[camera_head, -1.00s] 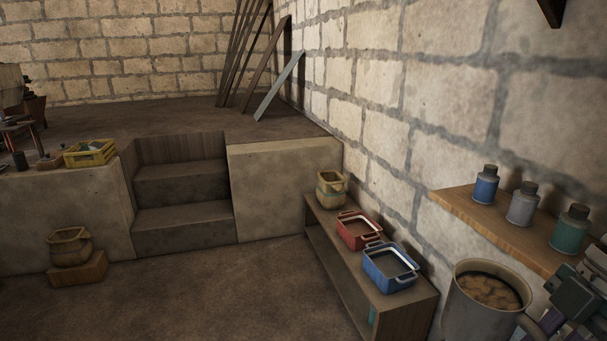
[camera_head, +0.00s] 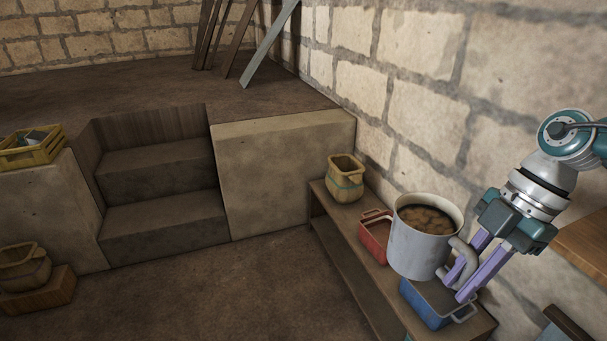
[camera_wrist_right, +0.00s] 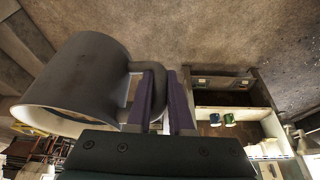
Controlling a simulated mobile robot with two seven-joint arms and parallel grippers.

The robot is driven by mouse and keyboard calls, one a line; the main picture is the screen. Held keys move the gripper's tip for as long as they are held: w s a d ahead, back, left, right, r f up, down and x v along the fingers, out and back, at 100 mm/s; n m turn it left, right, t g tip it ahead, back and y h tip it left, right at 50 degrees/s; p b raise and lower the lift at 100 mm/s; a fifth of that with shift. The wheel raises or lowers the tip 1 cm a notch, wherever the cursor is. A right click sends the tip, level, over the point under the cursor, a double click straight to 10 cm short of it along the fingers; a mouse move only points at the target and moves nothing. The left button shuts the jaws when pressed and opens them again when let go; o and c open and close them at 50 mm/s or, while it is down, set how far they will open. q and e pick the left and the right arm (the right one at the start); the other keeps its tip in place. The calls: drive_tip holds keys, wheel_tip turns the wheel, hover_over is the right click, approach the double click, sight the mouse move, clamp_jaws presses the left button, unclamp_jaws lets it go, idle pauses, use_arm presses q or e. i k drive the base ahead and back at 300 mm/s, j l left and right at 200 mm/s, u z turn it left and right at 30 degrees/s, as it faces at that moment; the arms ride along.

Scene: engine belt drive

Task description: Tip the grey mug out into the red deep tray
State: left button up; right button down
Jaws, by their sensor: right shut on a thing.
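The grey mug (camera_head: 420,252) is upright in the head view, with brown lumpy contents showing inside its rim. My right gripper (camera_head: 462,279) is shut on the mug's handle and holds it above the low shelf. The mug also shows large at the left of the right wrist view (camera_wrist_right: 85,75), with the purple fingers (camera_wrist_right: 162,95) at its handle. The red deep tray (camera_head: 375,232) stands on the shelf just left of and behind the mug, which hides its right part. My left gripper is not in view.
A blue tray (camera_head: 430,303) stands on the low wooden shelf (camera_head: 350,262), below the mug. A tan pot (camera_head: 345,180) stands at the shelf's far end. The stone wall (camera_head: 420,130) runs close along the right. Open floor lies to the left.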

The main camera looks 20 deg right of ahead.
sight(374, 230)
drive_tip(key=i+z, duration=0.1)
drive_tip(key=i, duration=1.4)
drive_tip(key=i+z, duration=0.2)
drive_tip(key=i, duration=0.3)
drive_tip(key=i+z, duration=0.2)
drive_tip(key=i, duration=0.3)
drive_tip(key=i+j+z, duration=0.25)
drive_tip(key=i, duration=0.2)
drive_tip(key=i+z, duration=0.35)
drive_tip(key=i+j+z, duration=0.3)
drive_tip(key=i, duration=0.25)
drive_tip(key=i+j+z, duration=0.1)
drive_tip(key=i+z, duration=0.25)
drive_tip(key=i, duration=0.1)
